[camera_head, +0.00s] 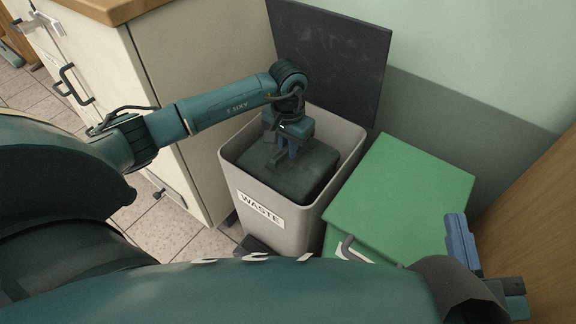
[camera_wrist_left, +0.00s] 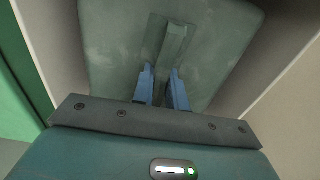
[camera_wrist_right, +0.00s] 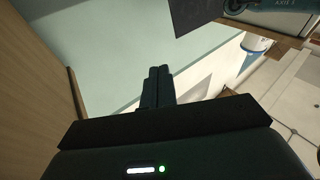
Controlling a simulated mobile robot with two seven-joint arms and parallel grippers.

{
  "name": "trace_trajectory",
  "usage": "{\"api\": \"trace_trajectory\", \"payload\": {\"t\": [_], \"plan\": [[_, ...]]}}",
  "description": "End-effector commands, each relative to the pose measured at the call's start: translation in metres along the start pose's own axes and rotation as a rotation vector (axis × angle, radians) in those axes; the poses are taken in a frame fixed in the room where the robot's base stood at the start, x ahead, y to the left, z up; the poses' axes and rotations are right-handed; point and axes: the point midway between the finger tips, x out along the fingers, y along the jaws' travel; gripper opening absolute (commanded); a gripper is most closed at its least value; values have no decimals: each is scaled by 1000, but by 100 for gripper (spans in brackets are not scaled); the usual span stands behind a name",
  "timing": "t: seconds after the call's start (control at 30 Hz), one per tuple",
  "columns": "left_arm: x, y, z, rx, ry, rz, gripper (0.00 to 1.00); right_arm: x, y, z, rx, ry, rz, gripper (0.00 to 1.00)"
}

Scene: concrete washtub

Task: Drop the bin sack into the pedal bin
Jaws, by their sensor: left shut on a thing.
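The dark green-grey bin sack (camera_head: 305,176) is a boxy block inside the mouth of the grey pedal bin (camera_head: 284,229), which is labelled WASTE. The bin's dark lid (camera_head: 335,60) stands open behind it. My left gripper (camera_head: 289,152) points down into the bin, shut on the raised grip on top of the sack. In the left wrist view the blue fingers (camera_wrist_left: 163,88) flank that grip, and the sack (camera_wrist_left: 115,45) fills the space between the bin walls. How far the sack is from the bin floor is hidden. My right gripper (camera_wrist_right: 160,84) is empty, its fingers together.
A green box-like bin (camera_head: 402,190) stands close to the right of the pedal bin. A cream cabinet (camera_head: 190,75) with a wooden top is on the left. A wooden panel (camera_head: 535,215) is at the right edge. Tiled floor (camera_head: 160,235) shows in front of the cabinet.

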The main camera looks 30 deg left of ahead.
Motion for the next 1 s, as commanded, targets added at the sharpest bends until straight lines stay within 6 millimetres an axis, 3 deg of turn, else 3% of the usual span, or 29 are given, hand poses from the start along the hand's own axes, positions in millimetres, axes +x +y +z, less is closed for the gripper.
{"api": "trace_trajectory", "payload": {"t": [0.27,0.53,0.73,1.0], "plan": [[19,0,-2,-1,6,2,0,1,-1,-5,15,23,-7,0],[54,1,-1,0,4,3,0,2,-2,0,19,40,-18,0],[55,0,-2,0,6,1,0,6,0,-15,6,84,-25,0],[59,0,-2,1,5,1,0,5,0,-11,1,90,-25,0]]}}
